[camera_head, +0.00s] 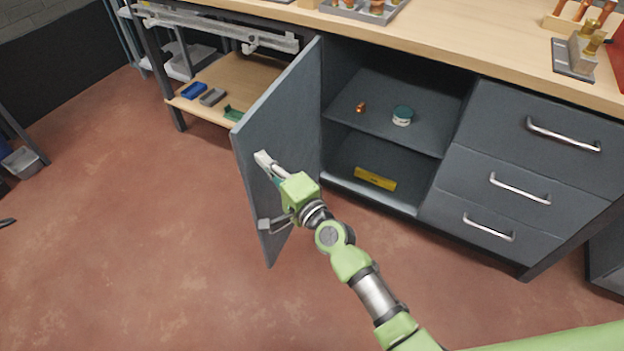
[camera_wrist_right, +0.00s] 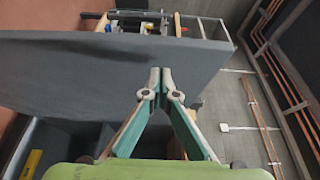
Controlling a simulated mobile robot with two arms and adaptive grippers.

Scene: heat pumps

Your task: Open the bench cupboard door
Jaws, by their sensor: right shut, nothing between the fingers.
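The bench cupboard door (camera_head: 285,105) is a dark grey panel standing wide open, swung out from the left side of the cupboard opening. In the right wrist view the door (camera_wrist_right: 80,75) fills much of the upper left. My right gripper (camera_head: 264,158) is at the door's inner face, on the side towards the opening. Its fingertips (camera_wrist_right: 160,72) meet with nothing between them, close to the panel; I cannot tell whether they touch it. My left gripper is not in view.
On the shelf are a small copper fitting (camera_head: 360,106) and a teal-and-white tub (camera_head: 402,115). A yellow item (camera_head: 375,178) lies on the cupboard floor. Drawers (camera_head: 520,190) with metal handles stand to the right. The red floor (camera_head: 130,230) left of the door is clear.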

